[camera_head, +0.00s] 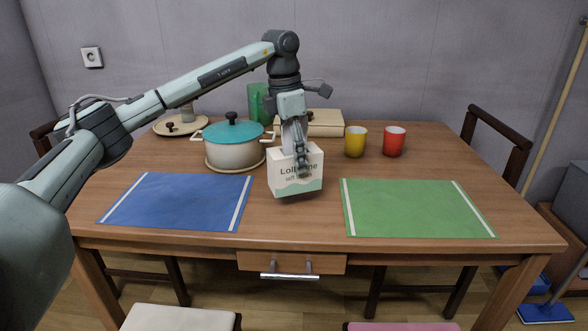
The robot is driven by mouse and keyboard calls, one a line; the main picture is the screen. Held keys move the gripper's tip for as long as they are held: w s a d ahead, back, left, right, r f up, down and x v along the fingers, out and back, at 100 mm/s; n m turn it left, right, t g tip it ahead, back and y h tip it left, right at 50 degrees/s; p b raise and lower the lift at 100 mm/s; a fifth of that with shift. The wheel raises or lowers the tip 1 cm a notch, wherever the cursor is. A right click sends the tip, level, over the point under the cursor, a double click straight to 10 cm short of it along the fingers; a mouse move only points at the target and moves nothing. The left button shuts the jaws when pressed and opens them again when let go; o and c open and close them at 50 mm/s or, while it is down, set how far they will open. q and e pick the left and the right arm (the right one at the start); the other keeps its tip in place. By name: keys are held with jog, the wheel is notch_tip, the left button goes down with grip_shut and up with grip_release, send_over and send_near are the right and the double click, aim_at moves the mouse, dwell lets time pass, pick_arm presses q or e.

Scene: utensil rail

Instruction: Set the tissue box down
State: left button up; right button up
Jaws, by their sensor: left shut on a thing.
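The tissue box (283,184) is white with a pale green wavy band and dark lettering. It is in the head view at the middle of the wooden table (290,222), between the blue mat and the green mat. My left gripper (302,165) comes down from above and is shut on the box, with a finger over its front face. The box looks slightly tilted. I cannot tell whether its underside touches the table. My right gripper is not in view.
A blue mat (180,201) and a green mat (415,207) lie bare at front left and right. A teal-lidded pot (235,153) stands behind left. A yellow cup (355,142), a red cup (393,141) and a beige box (325,122) stand behind.

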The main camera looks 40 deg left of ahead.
aim_at(294, 171)
pick_arm(q)
jog(key=shift+f, duration=1.85)
jog(key=shift+f, duration=0.1)
jog(key=o, duration=1.2)
jog(key=shift+c, duration=0.2)
jog(key=r, duration=0.8)
jog(key=s+a+r, duration=0.1)
jog(key=r, duration=0.3)
jog(key=shift+s, duration=0.1)
